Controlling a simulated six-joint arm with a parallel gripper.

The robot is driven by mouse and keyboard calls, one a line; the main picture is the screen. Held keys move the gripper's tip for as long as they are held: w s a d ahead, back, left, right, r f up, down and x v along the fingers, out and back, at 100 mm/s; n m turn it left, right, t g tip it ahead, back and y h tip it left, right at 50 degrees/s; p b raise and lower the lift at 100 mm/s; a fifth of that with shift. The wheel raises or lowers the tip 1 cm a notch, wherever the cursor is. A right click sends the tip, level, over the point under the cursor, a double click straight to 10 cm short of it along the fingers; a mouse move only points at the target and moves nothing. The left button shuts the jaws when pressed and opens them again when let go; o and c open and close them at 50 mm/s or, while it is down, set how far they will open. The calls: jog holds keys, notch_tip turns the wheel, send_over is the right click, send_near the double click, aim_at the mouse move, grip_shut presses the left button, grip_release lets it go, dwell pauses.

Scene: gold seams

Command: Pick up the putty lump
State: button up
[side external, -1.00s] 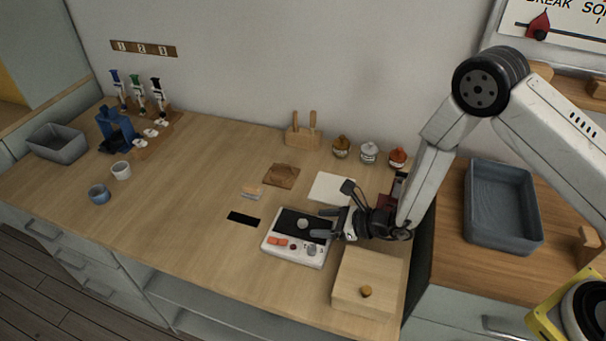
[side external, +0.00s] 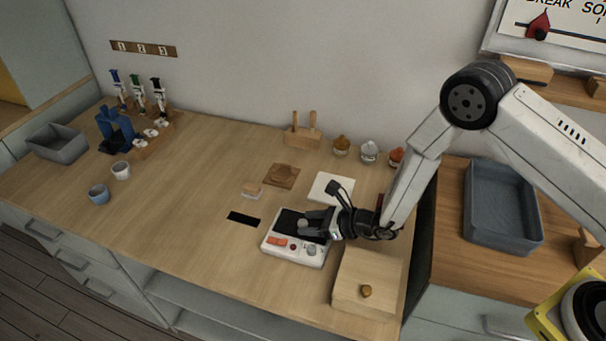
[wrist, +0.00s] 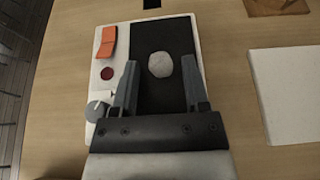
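The putty lump (wrist: 160,65) is a small pale grey-white ball on the black surface of a white device (side external: 276,257) with controls. In the side view the lump (side external: 303,222) shows at the fingertips, partly hidden. My gripper (wrist: 159,62) is open. In the wrist view its two fingers stand on either side of the lump, with visible gaps, and the lump lies between the fingertips. In the side view my gripper (side external: 305,227) is low over the black surface.
The device has an orange switch (wrist: 107,42), a red button (wrist: 107,73) and a grey knob (wrist: 97,110) beside the left finger. A wooden box with a knob (side external: 366,277) stands close at the right. A white sheet (side external: 330,187) lies behind. The table's left middle is mostly clear.

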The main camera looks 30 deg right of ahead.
grip_shut()
jog(key=shift+r, duration=0.25)
jog(key=shift+r, duration=0.8)
jog(key=s+d+r, duration=0.5)
jog(key=s+r, duration=0.6)
jog(key=s, duration=0.2)
